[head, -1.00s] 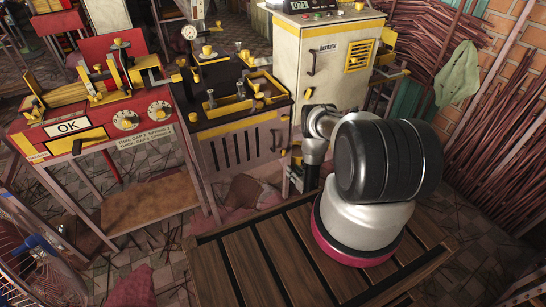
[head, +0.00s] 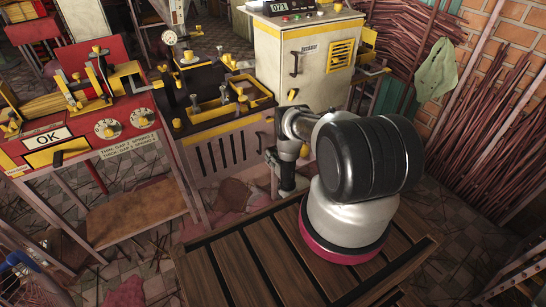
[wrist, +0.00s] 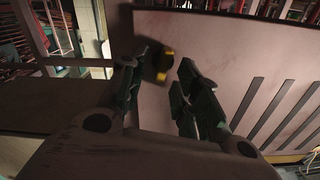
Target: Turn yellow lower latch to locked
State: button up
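A small yellow latch with a dark end (wrist: 163,76) shows in the wrist view on a pale pinkish panel (wrist: 205,45). My gripper (wrist: 168,64) is open, with its two dark fingers apart and the latch seen between and beyond their tips. Contact cannot be told. In the head view my gripper (head: 287,178) points down beside the right end of the slotted machine front (head: 235,150). My wrist hides that end there, and the latch cannot be made out surely. Another yellow latch (head: 292,94) sits on the cream cabinet (head: 318,75).
Left of the slotted machine stands a red machine (head: 85,125) with an OK sign (head: 47,138) and dials. A wooden slatted platform (head: 235,275) lies below my arm. Bundles of sticks (head: 490,150) lean on the right wall.

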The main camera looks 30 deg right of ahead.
jog(key=shift+c, duration=0.4)
grip_shut()
jog(key=shift+d+f+m, duration=0.15)
jog(key=shift+f+m, duration=0.05)
jog(key=shift+m, duration=2.35)
jog(key=shift+d+f+m, duration=0.2)
jog(key=shift+m, duration=2.3)
jog(key=shift+d+f+m, duration=0.15)
jog(key=shift+f+m, duration=0.05)
jog(key=shift+m, duration=2.35)
